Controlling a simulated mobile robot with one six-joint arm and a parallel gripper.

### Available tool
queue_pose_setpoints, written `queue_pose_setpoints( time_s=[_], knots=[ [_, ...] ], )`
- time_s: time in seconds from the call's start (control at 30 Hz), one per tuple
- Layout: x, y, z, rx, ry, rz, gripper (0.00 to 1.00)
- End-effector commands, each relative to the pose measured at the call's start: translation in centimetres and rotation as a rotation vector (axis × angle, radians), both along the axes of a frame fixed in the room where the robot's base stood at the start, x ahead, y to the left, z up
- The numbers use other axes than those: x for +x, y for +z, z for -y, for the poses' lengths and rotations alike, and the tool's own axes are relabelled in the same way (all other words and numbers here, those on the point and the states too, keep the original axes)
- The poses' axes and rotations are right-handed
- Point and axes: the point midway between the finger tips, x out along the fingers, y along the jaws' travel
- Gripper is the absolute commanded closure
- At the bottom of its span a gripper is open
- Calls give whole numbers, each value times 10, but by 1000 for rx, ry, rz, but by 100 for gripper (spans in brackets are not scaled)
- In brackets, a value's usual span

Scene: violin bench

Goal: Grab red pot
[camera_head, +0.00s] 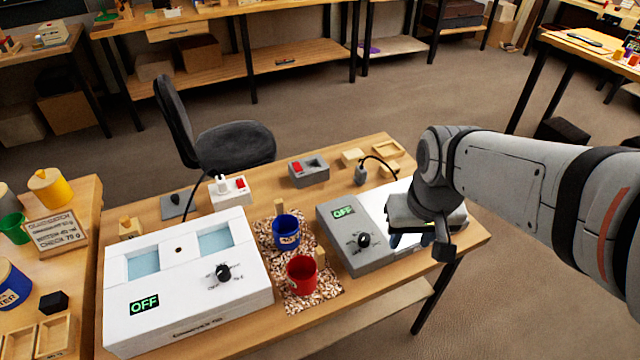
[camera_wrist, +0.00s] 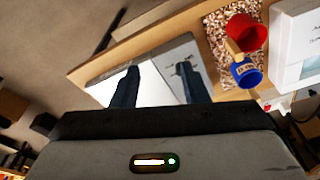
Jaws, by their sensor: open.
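The red pot (camera_head: 301,275) stands upright on a speckled mat on the bench, in front of a blue pot (camera_head: 286,233). A small wooden piece shows at its right rim. In the wrist view the red pot (camera_wrist: 246,33) is at the upper right, beside the blue pot (camera_wrist: 245,74). My gripper (camera_head: 408,240) is to the right of the red pot, over the white plate of the hotplate device. In the wrist view its two dark fingers (camera_wrist: 155,88) are apart with nothing between them.
A grey device reading OFF (camera_head: 350,245) stands between my gripper and the pots. A large white bath unit (camera_head: 185,280) is close on the pots' left. The speckled mat (camera_head: 327,292) has little bare room. A grey chair (camera_head: 235,145) is behind the bench.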

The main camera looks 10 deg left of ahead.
Motion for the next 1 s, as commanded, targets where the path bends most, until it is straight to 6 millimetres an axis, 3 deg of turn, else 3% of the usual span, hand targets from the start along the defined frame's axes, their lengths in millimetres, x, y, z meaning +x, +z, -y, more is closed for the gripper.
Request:
queue_pose_setpoints(
  time_s=[0.03,0.2,0.4,0.6,1.0],
  knots=[
    [11,-5,-21,-5,60,-30,60],
    [36,-27,-88,-25,227,-96,60],
    [43,-53,-146,-48,357,-146,60],
    [43,-70,-164,-57,395,-160,60],
    [47,-119,-163,-58,394,-162,60]
  ],
)
